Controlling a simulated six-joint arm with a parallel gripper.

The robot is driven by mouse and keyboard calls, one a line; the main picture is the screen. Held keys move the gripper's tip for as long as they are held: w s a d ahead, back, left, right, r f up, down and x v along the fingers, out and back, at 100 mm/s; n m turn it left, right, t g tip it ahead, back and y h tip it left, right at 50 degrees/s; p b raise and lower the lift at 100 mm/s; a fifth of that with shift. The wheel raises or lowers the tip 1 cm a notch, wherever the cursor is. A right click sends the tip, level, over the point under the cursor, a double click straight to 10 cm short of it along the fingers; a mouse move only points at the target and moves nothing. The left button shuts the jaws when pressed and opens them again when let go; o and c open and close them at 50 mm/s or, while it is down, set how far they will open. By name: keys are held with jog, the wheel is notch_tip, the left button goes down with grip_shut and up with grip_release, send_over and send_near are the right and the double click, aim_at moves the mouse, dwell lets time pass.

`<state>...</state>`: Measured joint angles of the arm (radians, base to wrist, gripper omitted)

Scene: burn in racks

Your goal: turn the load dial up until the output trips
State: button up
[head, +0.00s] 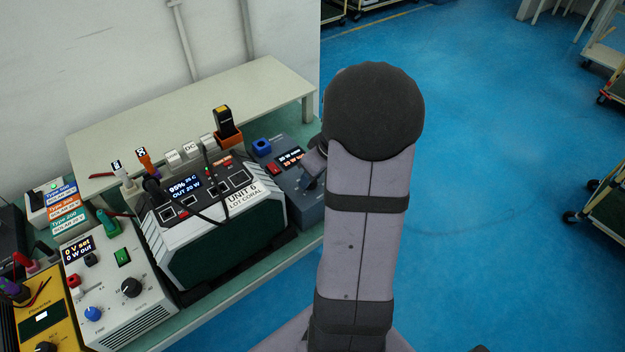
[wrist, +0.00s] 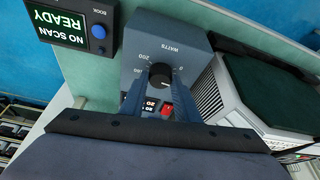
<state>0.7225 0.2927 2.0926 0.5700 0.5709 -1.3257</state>
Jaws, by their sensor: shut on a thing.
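The load dial (wrist: 161,75) is a black knob on the face of a blue-grey load box (wrist: 190,45), with a printed WATTS scale around it. My gripper (wrist: 160,84) is shut on the dial, its fingers on either side; they partly hide the lower scale and displays. In the head view the load box (head: 303,190) stands right of the power unit (head: 262,218) marked UNIT 6, LOT CORAL. My gripper (head: 312,172) reaches the load box there, and my arm hides its right part. The unit's screen (head: 184,188) is lit and appears to read 95% and OUT 20 W.
A READY display box (wrist: 68,30) with a blue button stands beside the load box. A white supply (head: 130,290) and a yellow meter (head: 45,315) stand left of the unit on the green bench. A raised shelf (head: 255,85) runs behind. Open blue floor lies to the right.

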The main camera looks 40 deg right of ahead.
jog(key=m, duration=0.1)
jog(key=m+h+p, duration=0.1)
jog(key=shift+a+r+m, duration=0.15)
jog(key=shift+m, duration=0.25)
jog(key=m+h+p, duration=0.1)
jog(key=m+p, duration=0.1)
jog(key=p, duration=0.1)
jog(key=shift+r+m, duration=0.1)
jog(key=shift+m, duration=0.2)
jog(key=m+p, duration=0.1)
jog(key=p, duration=0.2)
jog(key=m+p, duration=0.1)
jog(key=p, duration=0.3)
jog(key=shift+w+a+r+g+h, duration=0.1)
jog(key=shift+r+g+h, duration=0.2)
jog(key=shift+h, duration=0.1)
jog(key=m+p, duration=0.1)
jog(key=p, duration=0.2)
jog(key=shift+p, duration=0.4)
jog(key=m+p, duration=0.1)
jog(key=p, duration=0.2)
jog(key=shift+w+f+h+p, duration=0.1)
jog(key=shift+f+h+p, duration=0.05)
jog(key=shift+h+p, duration=0.25)
jog(key=shift+f+m+g+p, duration=0.2)
jog(key=shift+m+g+p, duration=0.1)
jog(key=shift+m+p, duration=0.7)
jog(key=shift+f+h+p, duration=0.1)
jog(key=shift+h+p, duration=0.2)
jog(key=shift+p, duration=0.15)
